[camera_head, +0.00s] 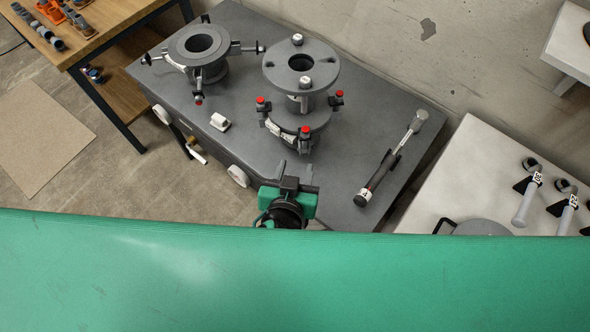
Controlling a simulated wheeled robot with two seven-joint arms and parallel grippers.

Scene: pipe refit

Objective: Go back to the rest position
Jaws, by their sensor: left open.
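My left gripper (296,168) shows at the front edge of the grey workbench (345,150), its two fingers apart and nothing between them. It is just in front of a flanged pipe piece (301,68) with red-tipped clamps around its lower flange. The gripper looks apart from the pipe, though the gap is hard to judge from above. A green surface fills the bottom of the view and hides the rest of the arm. My right gripper does not show.
A second flange (198,45) stands at the bench's back left. A torque wrench (390,160) lies at the right. A small white block (220,122) lies near the front edge. A white table (440,190) with tools stands at the right, a wooden table (100,20) at the upper left.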

